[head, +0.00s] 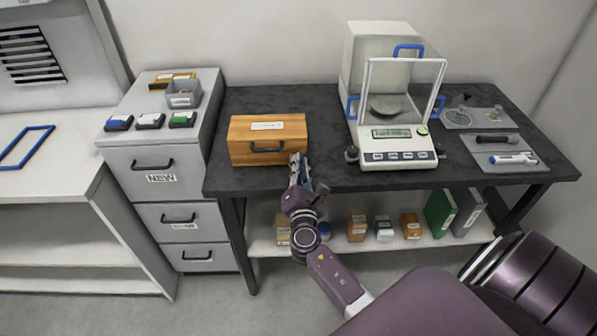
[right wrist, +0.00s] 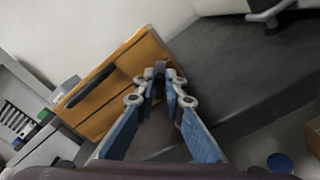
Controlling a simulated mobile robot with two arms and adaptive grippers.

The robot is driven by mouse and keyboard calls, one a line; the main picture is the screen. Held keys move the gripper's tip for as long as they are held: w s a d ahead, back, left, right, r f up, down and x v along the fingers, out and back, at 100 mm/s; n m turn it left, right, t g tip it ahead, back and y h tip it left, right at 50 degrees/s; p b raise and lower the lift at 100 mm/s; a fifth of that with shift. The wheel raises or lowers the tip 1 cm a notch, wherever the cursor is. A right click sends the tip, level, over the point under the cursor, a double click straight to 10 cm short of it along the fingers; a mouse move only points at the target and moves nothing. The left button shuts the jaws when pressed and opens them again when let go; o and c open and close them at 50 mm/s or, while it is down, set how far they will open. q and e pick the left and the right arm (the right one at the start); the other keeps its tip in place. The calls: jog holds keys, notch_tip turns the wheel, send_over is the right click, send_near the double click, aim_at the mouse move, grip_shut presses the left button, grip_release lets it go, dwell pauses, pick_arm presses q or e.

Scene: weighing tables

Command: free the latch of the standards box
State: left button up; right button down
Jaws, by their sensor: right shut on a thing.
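The standards box (head: 243,135) is a wooden box with a closed lid, a white label on top and a black handle (head: 267,149) on its front. It stands at the left end of the dark table. My right gripper (head: 298,160) reaches its front right part. In the right wrist view, the blue-padded fingers (right wrist: 160,82) close at their tips on a small dark piece at the box's front (right wrist: 118,88), apparently the latch. The fingertips mostly hide it, so its position is unclear. My left gripper is not in view.
A balance (head: 398,158) with an open-looking glass front stands right of the box on the table (head: 325,125). Grey trays with small tools lie at the right end. A grey drawer cabinet (head: 150,205) adjoins on the left.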

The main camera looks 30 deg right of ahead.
jog(key=m+b, duration=0.2)
jog(key=f+m+b, duration=0.1)
jog(key=m+b, duration=0.1)
jog(key=shift+s+d+m, duration=0.1)
jog(key=shift+d+m, duration=0.05)
jog(key=shift+m, duration=0.15)
jog(key=shift+m+b, duration=1.55)
jog(key=shift+m, duration=0.25)
jog(key=c, duration=2)
grip_release()
jog(key=shift+s, duration=0.1)
